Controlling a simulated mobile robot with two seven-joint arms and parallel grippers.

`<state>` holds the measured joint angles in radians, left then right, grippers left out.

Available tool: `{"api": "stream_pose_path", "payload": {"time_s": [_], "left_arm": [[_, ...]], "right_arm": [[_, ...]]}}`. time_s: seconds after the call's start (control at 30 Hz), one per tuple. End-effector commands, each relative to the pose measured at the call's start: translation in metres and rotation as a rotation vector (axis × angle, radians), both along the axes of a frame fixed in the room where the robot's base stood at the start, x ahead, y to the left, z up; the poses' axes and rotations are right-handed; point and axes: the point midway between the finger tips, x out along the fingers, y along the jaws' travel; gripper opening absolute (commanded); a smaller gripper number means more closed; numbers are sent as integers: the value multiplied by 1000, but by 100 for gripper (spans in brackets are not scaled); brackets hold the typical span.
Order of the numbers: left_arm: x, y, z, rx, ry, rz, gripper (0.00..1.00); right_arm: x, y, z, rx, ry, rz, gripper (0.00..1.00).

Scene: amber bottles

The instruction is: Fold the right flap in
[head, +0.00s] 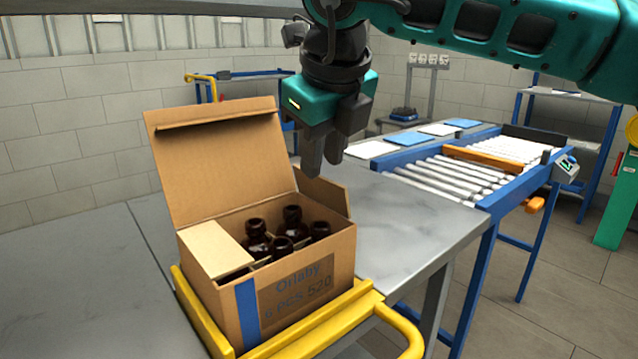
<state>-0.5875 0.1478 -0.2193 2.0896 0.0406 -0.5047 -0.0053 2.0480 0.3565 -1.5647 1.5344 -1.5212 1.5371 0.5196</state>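An open cardboard box (303,282) with printed lettering and a blue stripe stands on the table. Several dark amber bottles (257,238) stand inside it. The right flap (328,194) stands up and leans outward at the box's right side. The left flap (216,250) lies folded in over the left part of the opening. The large lid flap (215,165) stands up at the back. My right gripper (325,167) points down just above the right flap; its fingers are close together with nothing visible between them. My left gripper is not in view.
A yellow tubular frame (365,301) runs around the box's front and left. The grey table (405,222) is clear to the right of the box. Beyond it stands a blue-framed roller conveyor (455,175). The table left of the box (75,280) is bare.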

Motion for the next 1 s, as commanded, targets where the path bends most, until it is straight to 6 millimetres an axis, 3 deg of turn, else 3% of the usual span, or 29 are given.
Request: {"api": "stream_pose_path", "payload": {"time_s": [0.1,0.3,0.67,1.0], "left_arm": [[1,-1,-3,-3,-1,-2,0],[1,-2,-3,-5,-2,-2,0],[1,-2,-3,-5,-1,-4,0],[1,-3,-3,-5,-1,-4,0]], "right_arm": [[10,1,-22,0,1,0,31],[19,3,-40,2,1,0,31],[21,3,-44,1,0,1,31],[21,3,-44,2,0,1,0]]}}
